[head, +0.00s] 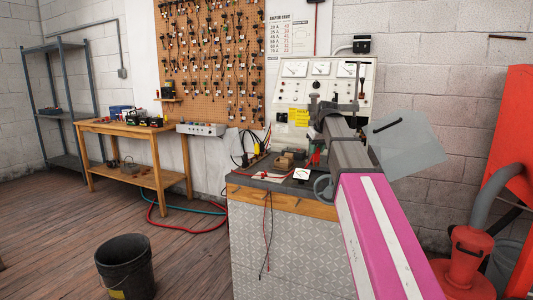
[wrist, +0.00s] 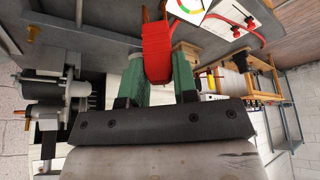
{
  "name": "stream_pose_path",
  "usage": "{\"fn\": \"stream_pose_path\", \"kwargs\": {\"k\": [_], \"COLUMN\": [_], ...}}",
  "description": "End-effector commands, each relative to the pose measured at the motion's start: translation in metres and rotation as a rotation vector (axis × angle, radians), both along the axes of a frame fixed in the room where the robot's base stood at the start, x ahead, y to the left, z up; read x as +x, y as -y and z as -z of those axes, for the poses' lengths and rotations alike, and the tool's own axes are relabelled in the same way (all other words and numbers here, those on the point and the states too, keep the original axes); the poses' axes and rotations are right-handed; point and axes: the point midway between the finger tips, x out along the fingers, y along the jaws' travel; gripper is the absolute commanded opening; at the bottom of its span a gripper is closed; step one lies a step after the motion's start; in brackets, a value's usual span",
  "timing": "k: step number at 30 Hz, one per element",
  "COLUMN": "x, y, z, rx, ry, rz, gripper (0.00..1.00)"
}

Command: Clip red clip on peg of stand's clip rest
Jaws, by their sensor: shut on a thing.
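My gripper (wrist: 157,80), with green finger pads, is shut on the red clip (wrist: 157,45) in the wrist view. The clip sits between the pads and points away from my wrist. A red lead (wrist: 240,27) shows near it. In the head view a small patch of red (head: 314,158) shows beside my arm above the bench; my arm hides most of that spot. I cannot pick out the stand's clip rest or its peg for certain in either view.
The grey bench top (head: 262,184) carries a tan block (head: 284,162), leads and a small white-faced meter (head: 301,174). A gauge panel (head: 294,88) stands behind. The wrist view shows an alternator-like metal part (wrist: 45,115) at left. A bucket (head: 124,265) stands on the floor.

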Motion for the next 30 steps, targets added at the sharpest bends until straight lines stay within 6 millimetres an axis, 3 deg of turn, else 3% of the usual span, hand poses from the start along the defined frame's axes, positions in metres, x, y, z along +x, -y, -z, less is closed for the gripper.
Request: {"fn": "stream_pose_path", "kwargs": {"k": [3,30], "x": [0.028,0.197], "y": [-0.013,-0.104], "z": [-0.001,-0.001], "rx": [0.001,0.006], "ry": [0.001,0.005], "rz": [-0.017,-0.135], "gripper": [0.16,0.16]}}
